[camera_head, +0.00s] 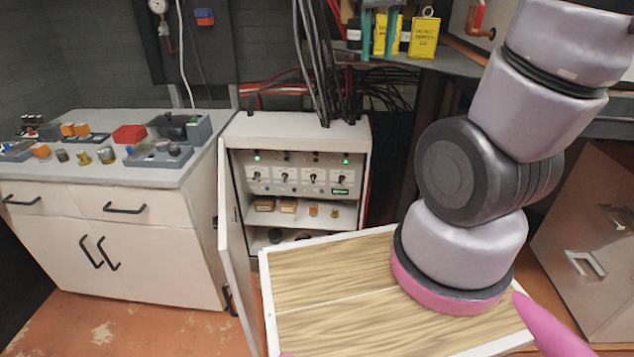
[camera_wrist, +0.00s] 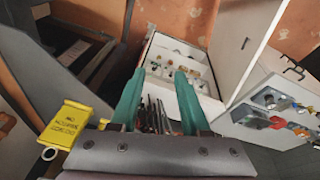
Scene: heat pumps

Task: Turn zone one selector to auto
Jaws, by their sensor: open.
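The control panel (camera_head: 300,168) sits inside the open white cabinet (camera_head: 290,127) and has a row of several black selector knobs on white plates. The leftmost selector (camera_head: 257,175) is at the panel's left end. The labels are too small to read, so I cannot tell which is zone one or its exact setting. My gripper (camera_head: 378,57) has two teal fingers, spread apart and empty, above and to the right of the cabinet. In the wrist view my gripper (camera_wrist: 160,72) is open, with the cabinet (camera_wrist: 180,42) beyond the fingers. It touches no selector.
The cabinet door (camera_head: 232,235) stands open on the left. Black cables (camera_head: 312,60) rise from the cabinet top. Yellow tags (camera_head: 424,37) hang near my gripper; one also shows in the wrist view (camera_wrist: 75,125). A white counter (camera_head: 95,175) with loose parts stands left.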

